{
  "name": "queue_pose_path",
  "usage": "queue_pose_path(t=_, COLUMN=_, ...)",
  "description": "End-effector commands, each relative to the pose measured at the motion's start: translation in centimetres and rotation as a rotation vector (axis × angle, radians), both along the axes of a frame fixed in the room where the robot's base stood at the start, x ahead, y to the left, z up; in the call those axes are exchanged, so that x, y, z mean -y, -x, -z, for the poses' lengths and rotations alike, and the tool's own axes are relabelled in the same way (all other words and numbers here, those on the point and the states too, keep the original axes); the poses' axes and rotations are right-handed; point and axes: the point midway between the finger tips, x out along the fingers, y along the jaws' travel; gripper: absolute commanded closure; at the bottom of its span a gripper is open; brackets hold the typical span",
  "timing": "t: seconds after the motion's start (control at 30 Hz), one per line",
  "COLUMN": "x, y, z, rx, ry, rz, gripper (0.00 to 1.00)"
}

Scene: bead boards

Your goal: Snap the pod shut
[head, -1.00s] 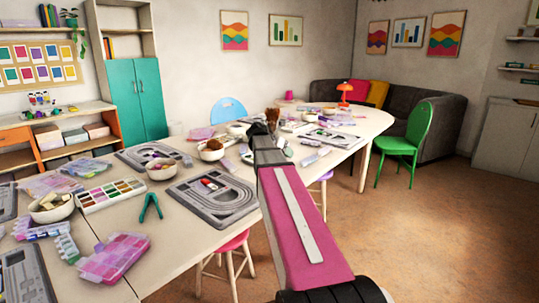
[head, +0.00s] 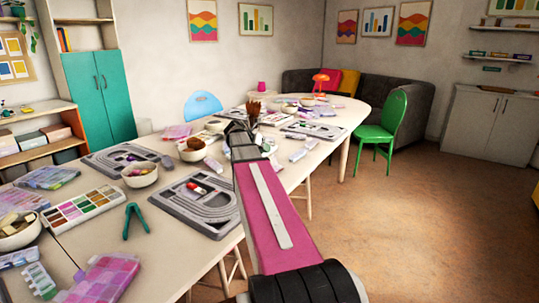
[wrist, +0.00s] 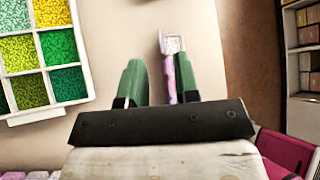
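In the wrist view a small lilac strip (wrist: 170,76) lies on the table, partly hidden by my right finger. At its far end is a pale square compartment (wrist: 175,44) with what looks like a raised lid (wrist: 162,42) on its left side; this may be the pod. My gripper (wrist: 160,76) is open, its two green-padded fingers apart. The strip's near part appears between them, close to the right finger; contact cannot be told. In the head view my gripper (head: 238,127) is over the long table (head: 170,262), and the pod cannot be made out.
A white bead tray (wrist: 88,50) with green and yellow beads lies left in the wrist view. The table's edge (wrist: 222,60) is right of the strip. In the head view, grey bead boards (head: 208,222), bowls (head: 140,182) and a green chair (head: 385,130) stand around.

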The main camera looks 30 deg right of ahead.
Motion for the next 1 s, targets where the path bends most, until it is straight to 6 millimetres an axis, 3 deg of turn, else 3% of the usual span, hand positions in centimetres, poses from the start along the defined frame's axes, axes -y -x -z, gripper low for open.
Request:
queue_pose_path(t=0.3, x=3.0, y=-0.2, z=2.6, rx=0.0, ry=-0.001, rz=0.0, gripper=0.71)
queue_pose_path(t=0.67, x=3.5, y=-0.2, z=2.9, rx=0.001, ry=0.0, rz=0.001, gripper=0.71)
queue_pose_path(t=0.7, x=3.5, y=-0.2, z=2.9, rx=0.001, ry=0.0, rz=0.001, gripper=0.74)
queue_pose_path(t=0.8, x=3.5, y=-0.2, z=2.9, rx=0.001, ry=0.0, rz=0.001, gripper=1.0)
queue_pose_path(t=1.0, x=3.4, y=-0.2, z=2.9, rx=0.001, ry=-0.001, rz=0.0, gripper=1.0)
